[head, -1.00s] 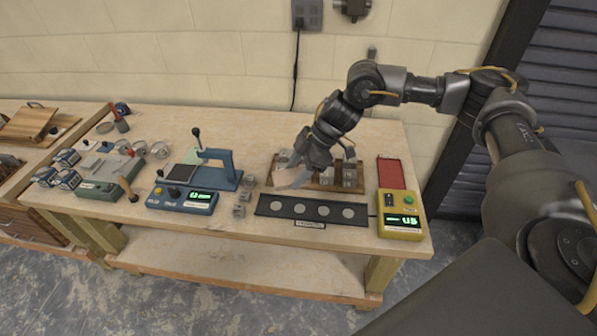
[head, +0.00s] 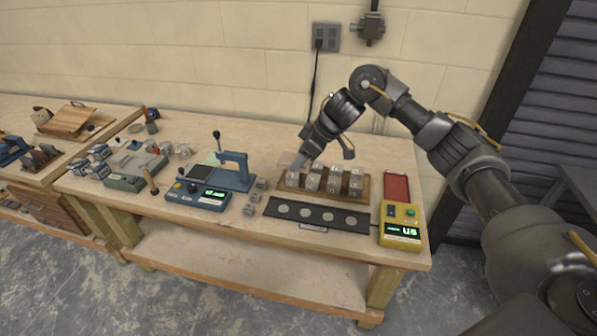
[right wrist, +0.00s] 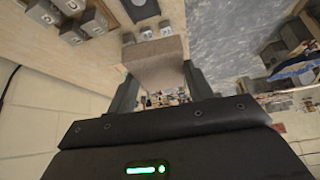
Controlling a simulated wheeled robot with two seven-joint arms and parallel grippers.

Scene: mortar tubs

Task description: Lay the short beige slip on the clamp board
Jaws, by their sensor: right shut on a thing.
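My right gripper (head: 300,159) is shut on a short beige slip and holds it above the left end of the wooden cube rack. The slip (right wrist: 156,62) shows as a flat tan piece between the fingers in the right wrist view; in the head view it is a small pale patch (head: 288,160). A brown wooden board (head: 68,119) on the left bench, with a dark part at its upper left, looks like the clamp board, but I cannot be sure. My left gripper is not in view.
The wooden rack (head: 363,194) holds several grey cubes. A black strip with pale discs (head: 318,216), a yellow meter (head: 401,226), a red pad (head: 396,188) and a blue lever press (head: 235,178) stand on the bench. The bench's back middle is fairly clear.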

